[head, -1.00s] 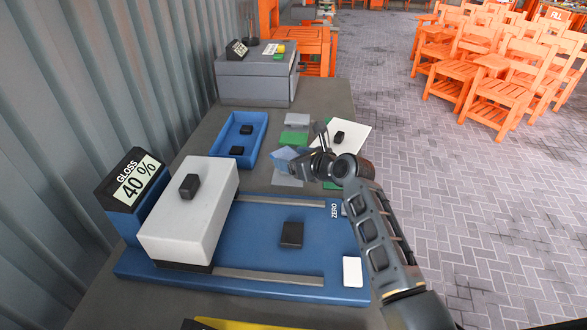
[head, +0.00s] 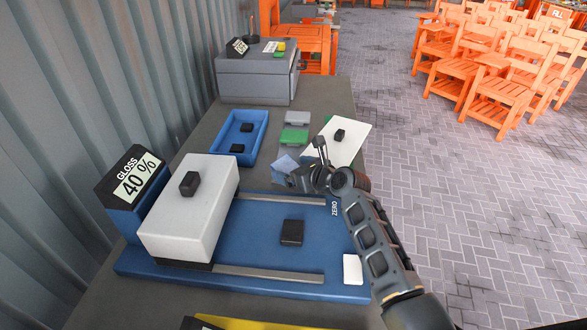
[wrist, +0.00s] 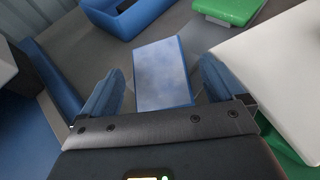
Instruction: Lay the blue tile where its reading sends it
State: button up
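The blue tile (head: 286,163) has a cloudy, reflective face and blue edges. It lies between the fingers of my gripper (head: 312,165) in the head view. In the wrist view the tile (wrist: 162,72) is over a grey pad (wrist: 202,92), with a visible gap between it and each finger of my gripper (wrist: 163,85). The fingers are spread. I cannot tell whether the tile rests flat on the pad or just above it. The gloss meter's display (head: 137,180) reads 40 %.
A white board with a black knob (head: 352,143) lies close right of my gripper. A green pad (head: 294,137) and a grey pad (head: 297,118) lie beyond. A blue tray (head: 251,153) holds black blocks. The blue meter base (head: 265,228) is in front.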

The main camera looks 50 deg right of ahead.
jog(key=shift+r, duration=0.2)
jog(key=v, duration=1.2)
